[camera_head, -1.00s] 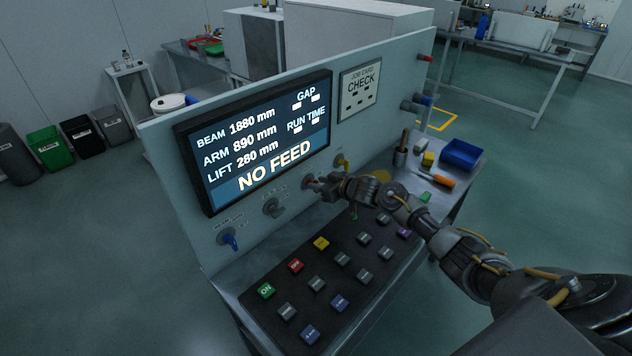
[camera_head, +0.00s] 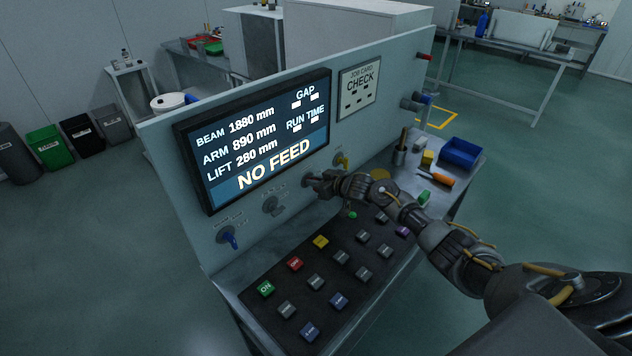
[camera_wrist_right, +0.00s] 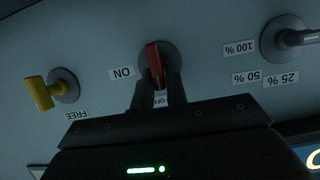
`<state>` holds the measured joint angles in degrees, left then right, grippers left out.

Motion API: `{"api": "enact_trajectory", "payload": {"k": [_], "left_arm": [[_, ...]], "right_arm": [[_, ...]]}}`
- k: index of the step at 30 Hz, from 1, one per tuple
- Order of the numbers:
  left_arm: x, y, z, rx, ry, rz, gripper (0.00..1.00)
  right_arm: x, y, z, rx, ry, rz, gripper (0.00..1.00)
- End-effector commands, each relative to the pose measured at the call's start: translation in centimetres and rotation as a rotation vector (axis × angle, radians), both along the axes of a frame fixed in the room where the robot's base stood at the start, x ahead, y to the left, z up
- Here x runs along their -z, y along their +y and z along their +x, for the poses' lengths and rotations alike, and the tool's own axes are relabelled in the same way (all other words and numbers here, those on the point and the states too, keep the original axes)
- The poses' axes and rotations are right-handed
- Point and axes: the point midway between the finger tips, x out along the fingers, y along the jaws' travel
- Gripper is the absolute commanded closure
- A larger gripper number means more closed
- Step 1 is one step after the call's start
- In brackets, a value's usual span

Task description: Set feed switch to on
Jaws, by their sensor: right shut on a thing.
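The red switch handle (camera_wrist_right: 154,64) sits on a round base on the panel, in the right wrist view. That view shows the panel upside down, with an ON label (camera_wrist_right: 122,73) left of the handle and an OFF label (camera_wrist_right: 160,101) below it. The handle points down toward OFF. My right gripper (camera_wrist_right: 158,82) is shut on the red handle, one finger on each side. In the head view, my right gripper (camera_head: 313,182) is at the panel below the screen and hides the handle. The screen (camera_head: 262,140) reads NO FEED. My left gripper is out of view.
A yellow handle (camera_head: 343,162) is to the right of the switch, a grey knob (camera_head: 272,206) and a blue handle (camera_head: 229,238) to its left. A keypad (camera_head: 330,285) with several coloured buttons lies below my right arm. A blue bin (camera_head: 460,153) stands on the right.

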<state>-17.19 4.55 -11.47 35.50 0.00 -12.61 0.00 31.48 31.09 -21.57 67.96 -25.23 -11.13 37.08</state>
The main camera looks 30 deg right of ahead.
Motion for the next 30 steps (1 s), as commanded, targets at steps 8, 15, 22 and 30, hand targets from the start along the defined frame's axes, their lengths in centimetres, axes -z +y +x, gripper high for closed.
{"api": "enact_trajectory", "payload": {"k": [8, 15, 22, 30], "left_arm": [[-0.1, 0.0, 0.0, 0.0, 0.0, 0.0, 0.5], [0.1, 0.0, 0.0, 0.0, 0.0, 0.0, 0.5], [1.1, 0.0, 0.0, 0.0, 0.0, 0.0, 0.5], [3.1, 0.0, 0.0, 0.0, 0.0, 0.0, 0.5]], "right_arm": [[0.0, -0.2, 0.1, 0.002, 0.027, 0.077, 1.0], [0.1, -0.5, 0.2, 0.002, 0.087, 0.251, 1.0], [0.4, -0.9, 0.4, 0.002, 0.158, 0.456, 1.0], [0.9, -1.2, 0.5, 0.001, 0.242, 0.699, 1.0]]}}
